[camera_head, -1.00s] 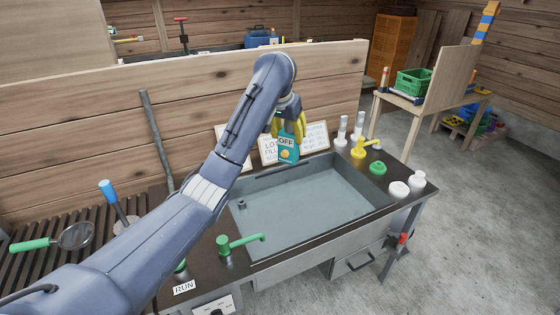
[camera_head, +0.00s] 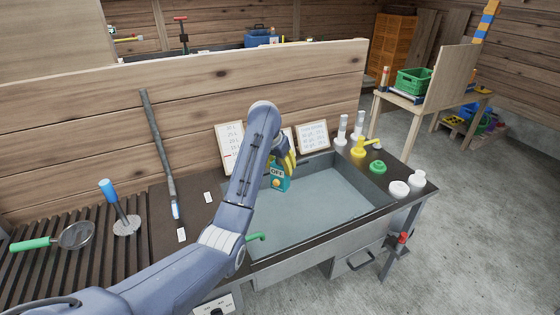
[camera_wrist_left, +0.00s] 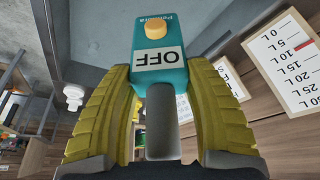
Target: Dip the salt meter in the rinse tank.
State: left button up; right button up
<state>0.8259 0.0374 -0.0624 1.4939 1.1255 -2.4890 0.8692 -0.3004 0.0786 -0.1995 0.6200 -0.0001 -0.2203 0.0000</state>
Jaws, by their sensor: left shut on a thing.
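The salt meter (camera_head: 278,181) is a teal device with a yellow button and a label reading OFF. It also fills the upper middle of the left wrist view (camera_wrist_left: 174,45). My left gripper (camera_head: 285,162) is shut on it with yellow fingers, which show on both sides of the meter in the left wrist view (camera_wrist_left: 165,105). The rinse tank (camera_head: 327,192) is a grey rectangular basin set in the dark counter. The meter hangs at the tank's far left part; I cannot tell whether its lower end touches the water. My right gripper is not in view.
Written boards (camera_head: 312,136) lean behind the tank. A green tap (camera_head: 256,237) is at its near left edge. Yellow, green (camera_head: 377,168) and white fittings stand along the right rim. A blue-handled tool (camera_head: 121,209) and a strainer (camera_head: 75,236) are at the left.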

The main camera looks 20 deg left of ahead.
aim_at(279, 175)
pick_arm(q)
notch_tip(279, 175, down, 22)
jog(key=shift+r, duration=0.15)
dwell(1.3)
dwell(2.0)
jog(key=shift+r, duration=8.5)
